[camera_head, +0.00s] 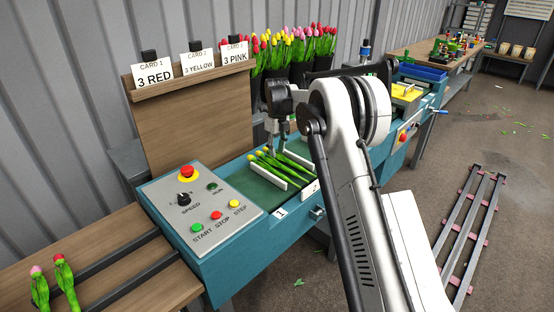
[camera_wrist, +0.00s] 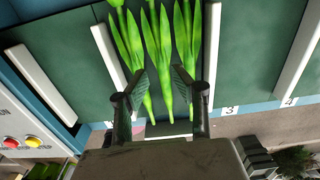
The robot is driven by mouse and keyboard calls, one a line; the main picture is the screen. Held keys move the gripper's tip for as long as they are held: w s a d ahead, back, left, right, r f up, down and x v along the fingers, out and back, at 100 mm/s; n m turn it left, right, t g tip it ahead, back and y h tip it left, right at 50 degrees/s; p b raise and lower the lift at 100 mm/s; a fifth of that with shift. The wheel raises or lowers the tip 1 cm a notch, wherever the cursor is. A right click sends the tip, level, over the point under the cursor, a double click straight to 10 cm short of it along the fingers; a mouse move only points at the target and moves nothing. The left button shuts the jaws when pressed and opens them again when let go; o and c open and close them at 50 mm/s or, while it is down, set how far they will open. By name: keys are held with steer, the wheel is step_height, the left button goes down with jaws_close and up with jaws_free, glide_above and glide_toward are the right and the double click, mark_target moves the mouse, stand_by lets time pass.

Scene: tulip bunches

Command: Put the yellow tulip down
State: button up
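Three yellow tulips (camera_head: 266,158) lie side by side in a slot of the green conveyor belt, between two white dividers. Their green stems and leaves (camera_wrist: 163,40) fill the wrist view, with the flower heads out of frame at its top. My gripper (camera_head: 277,150) is low over the stems. In the wrist view its two fingertips (camera_wrist: 161,84) are spread apart with the middle stem between them and a gap on each side. The fingers look open, and partly cover the outer stems. Whether they touch the outer tulips cannot be told.
White dividers (camera_wrist: 110,57) flank the slot. A control panel (camera_head: 200,205) stands left of the belt. Cards (camera_head: 154,75) read 3 RED, 3 YELLOW and 3 PINK. Dark buckets of tulips (camera_head: 302,70) stand behind the belt. Two tulips (camera_head: 53,286) lie on the wooden rack at lower left.

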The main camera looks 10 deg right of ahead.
mark_target(277, 162)
steer(key=s+r+n+t, duration=0.1)
steer(key=s+r+n, duration=0.3)
steer(key=r, duration=0.5)
steer(key=s+r+n+t, duration=0.1)
steer(key=s+r+n, duration=0.3)
steer(key=r, duration=0.5)
steer(key=s+r+n+t, duration=0.1)
steer(key=s+r+n, duration=0.2)
steer(key=s, duration=0.5)
steer(key=s+r+n, duration=0.3)
steer(key=s, duration=0.4)
steer(key=s+f+n+t, duration=0.1)
steer(key=s+f+n, duration=0.1)
steer(key=s+n, duration=0.3)
steer(key=s+f+n+t, duration=0.1)
steer(key=s+f+n, duration=0.2)
steer(key=s, duration=1.1)
steer(key=s+f+n+t, duration=0.2)
steer(key=s+f+n, duration=0.1)
steer(key=s+n, duration=0.4)
steer(key=s, duration=0.3)
steer(key=shift+s, duration=0.2)
steer(key=shift+w, duration=0.1)
